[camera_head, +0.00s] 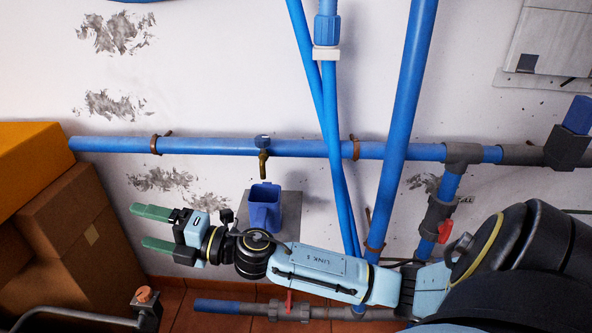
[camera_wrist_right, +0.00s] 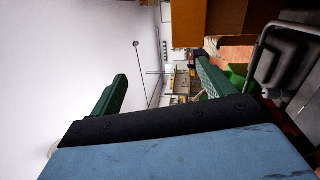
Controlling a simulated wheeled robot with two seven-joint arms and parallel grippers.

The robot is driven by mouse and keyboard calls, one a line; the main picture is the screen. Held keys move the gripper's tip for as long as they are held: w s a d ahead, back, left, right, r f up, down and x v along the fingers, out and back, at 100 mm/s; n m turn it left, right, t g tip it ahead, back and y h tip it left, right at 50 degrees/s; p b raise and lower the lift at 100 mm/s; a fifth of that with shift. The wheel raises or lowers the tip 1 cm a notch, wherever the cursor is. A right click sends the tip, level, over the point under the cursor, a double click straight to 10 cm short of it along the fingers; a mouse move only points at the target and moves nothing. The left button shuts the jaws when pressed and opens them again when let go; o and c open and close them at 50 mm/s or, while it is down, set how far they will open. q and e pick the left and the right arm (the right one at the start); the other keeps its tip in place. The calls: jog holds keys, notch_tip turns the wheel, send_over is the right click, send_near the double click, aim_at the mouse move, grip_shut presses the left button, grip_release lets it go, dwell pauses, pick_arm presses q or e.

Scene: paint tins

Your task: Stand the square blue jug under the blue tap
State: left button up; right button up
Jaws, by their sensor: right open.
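The square blue jug (camera_head: 264,212) stands upright on a grey plate (camera_head: 292,208) by the wall. The tap (camera_head: 263,163), with a brass spout and a small blue top, hangs from the horizontal blue pipe. In the head view its spout is straight above the jug's open mouth, with a small gap between. My right gripper (camera_head: 140,226) is left of the jug, apart from it, with green fingers spread and empty. Its fingers also show in the right wrist view (camera_wrist_right: 162,70), with nothing between them. My right forearm passes just in front of the jug's base. My left gripper is not in view.
Cardboard boxes (camera_head: 65,225) are stacked at the left, close to my right gripper. Blue pipes (camera_head: 405,85) run down the wall right of the jug. A low pipe with a red valve handle (camera_head: 289,302) lies near the tiled floor. A metal handle bar (camera_head: 85,313) is at bottom left.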

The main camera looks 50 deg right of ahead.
jog(key=s+d+f+m+g+h, duration=0.2)
jog(key=s+d+f+m+h, duration=0.2)
jog(key=f+m+h, duration=0.4)
jog(key=s+d+f+m+g+h, duration=0.1)
jog(key=s+d+f+m+h, duration=0.35)
jog(key=f+m, duration=0.4)
jog(key=s+f+m+g, duration=0.4)
jog(key=s+g, duration=0.1)
jog(key=s, duration=0.4)
jog(key=s+a+f+m+g, duration=0.1)
jog(key=s+f+m+g, duration=0.3)
jog(key=s, duration=0.6)
jog(key=shift+s+f+g+y, duration=0.3)
jog(key=shift+f+g+y, duration=0.15)
jog(key=shift+f+g, duration=0.3)
jog(key=shift+c, duration=0.2)
